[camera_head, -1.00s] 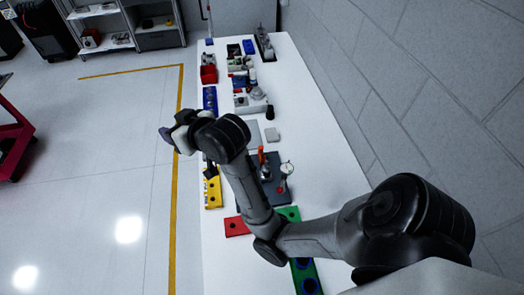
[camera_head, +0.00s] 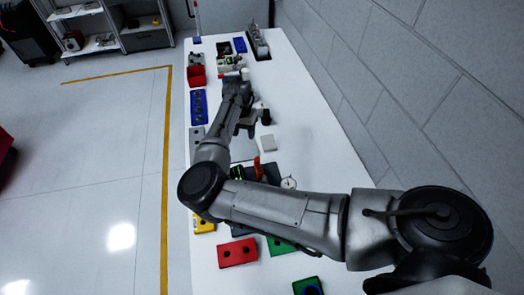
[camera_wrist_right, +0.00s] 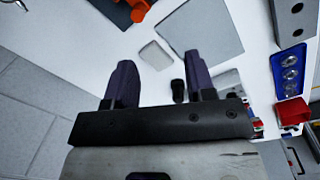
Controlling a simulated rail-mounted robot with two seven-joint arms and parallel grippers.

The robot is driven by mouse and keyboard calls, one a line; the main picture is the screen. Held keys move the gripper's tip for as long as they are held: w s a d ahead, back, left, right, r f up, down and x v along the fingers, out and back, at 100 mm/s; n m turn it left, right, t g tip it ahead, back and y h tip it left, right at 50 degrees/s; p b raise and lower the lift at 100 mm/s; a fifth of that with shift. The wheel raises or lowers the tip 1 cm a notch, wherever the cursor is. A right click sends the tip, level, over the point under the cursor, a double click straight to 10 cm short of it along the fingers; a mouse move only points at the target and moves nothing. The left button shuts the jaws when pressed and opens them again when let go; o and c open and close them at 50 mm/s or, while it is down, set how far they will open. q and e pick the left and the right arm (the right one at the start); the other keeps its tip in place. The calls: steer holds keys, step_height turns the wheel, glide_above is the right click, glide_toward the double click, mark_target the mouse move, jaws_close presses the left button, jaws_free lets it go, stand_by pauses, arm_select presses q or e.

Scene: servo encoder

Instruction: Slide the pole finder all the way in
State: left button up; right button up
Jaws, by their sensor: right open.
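My right gripper (camera_head: 247,122) is over the middle of the table, partly hidden by its own arm. In the right wrist view its two dark fingers (camera_wrist_right: 157,75) stand wide apart with nothing gripped. A small black cylinder (camera_wrist_right: 178,91) shows beyond them, between the fingers in the picture; it also shows in the head view (camera_head: 266,117). I cannot tell for sure which part is the pole finder. A dark fixture (camera_head: 272,173) with an orange handle (camera_head: 258,164) and a round dial gauge (camera_head: 288,183) stands nearer me, partly behind my arm. My left gripper is out of view.
A pale grey block (camera_head: 268,142) lies beside a flat grey plate (camera_wrist_right: 205,38). A blue tray (camera_head: 199,106) and red bin (camera_head: 196,76) line the left edge. Red (camera_head: 237,252) and green (camera_head: 281,245) blocks lie near. The table's right side is clear; a wall bounds it.

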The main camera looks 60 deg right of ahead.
mark_target(259, 168)
steer(key=shift+m+g, duration=0.3)
steer(key=shift+g, duration=0.4)
steer(key=s+f, duration=0.1)
steer(key=f, duration=0.3)
steer(key=s+f, duration=0.2)
steer(key=f, duration=0.3)
steer(key=s+f, duration=0.1)
steer(key=f, duration=0.3)
steer(key=shift+s+d+f, duration=0.25)
steer(key=shift+d+f, duration=0.05)
jaws_close()
